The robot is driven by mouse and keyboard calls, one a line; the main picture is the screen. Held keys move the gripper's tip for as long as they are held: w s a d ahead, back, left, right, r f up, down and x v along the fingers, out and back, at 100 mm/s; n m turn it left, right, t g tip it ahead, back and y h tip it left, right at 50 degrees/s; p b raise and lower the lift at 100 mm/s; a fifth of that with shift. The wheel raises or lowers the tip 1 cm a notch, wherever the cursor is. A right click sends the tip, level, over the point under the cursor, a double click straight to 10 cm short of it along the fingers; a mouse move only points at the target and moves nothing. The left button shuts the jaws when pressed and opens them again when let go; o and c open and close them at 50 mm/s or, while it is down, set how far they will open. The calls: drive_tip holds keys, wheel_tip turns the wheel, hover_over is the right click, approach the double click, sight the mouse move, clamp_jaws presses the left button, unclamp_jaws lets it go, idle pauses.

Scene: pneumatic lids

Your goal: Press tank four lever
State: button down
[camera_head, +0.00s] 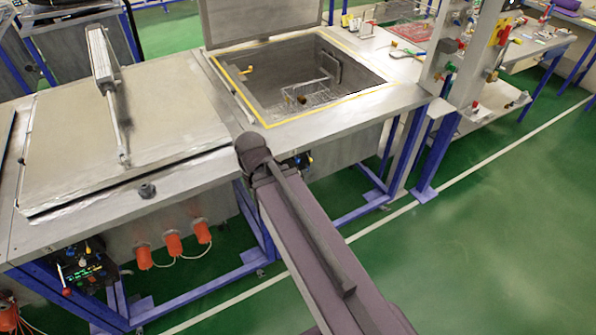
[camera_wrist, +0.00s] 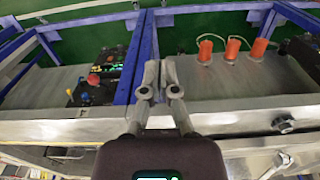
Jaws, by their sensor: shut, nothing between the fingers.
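My gripper (camera_wrist: 159,68) is shut and empty, its fingertips close together in the middle of the wrist view. A dark control box with a red knob (camera_wrist: 93,79) and a blue knob (camera_wrist: 85,97) is left of my gripper, apart from it. In the head view, one control panel (camera_head: 90,272) with small levers, one red-tipped, hangs under the left tank. Another panel (camera_head: 297,162) shows partly beside my arm under the open tank. I cannot tell which lever is tank four's. My gripper is hidden behind my arm in the head view.
The left tank lid (camera_head: 120,115) is closed, with a cylinder (camera_head: 108,85) on top. The right tank (camera_head: 300,75) is open, with a wire basket (camera_head: 305,97) inside. Orange cups (camera_head: 173,244) hang from the front. Blue legs (camera_head: 400,150) stand near my arm. Green floor is clear at right.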

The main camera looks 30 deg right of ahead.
drive_tip(key=w+d+f+m+t+y+b, duration=0.1)
drive_tip(key=w+d+m, duration=0.4)
drive_tip(key=d, duration=0.8)
drive_tip(key=w+d+f+m+t+y+b, duration=0.1)
drive_tip(key=w+d+m+y+b, duration=0.3)
drive_tip(key=d+m, duration=0.7)
drive_tip(key=w+d+y, duration=0.1)
drive_tip(key=d, duration=0.2)
drive_tip(key=shift+w+d+m+t+y+b, duration=0.2)
drive_tip(key=shift+m+t+y+b, duration=0.1)
drive_tip(key=shift+t+y, duration=0.1)
drive_tip(key=shift+a+f, duration=0.1)
drive_tip(key=shift+a, duration=0.05)
drive_tip(key=b+x, duration=1.1)
drive_tip(key=x, duration=0.2)
drive_tip(key=shift+a+f, duration=0.2)
drive_tip(key=shift+f, duration=0.05)
drive_tip(key=shift+f, duration=0.1)
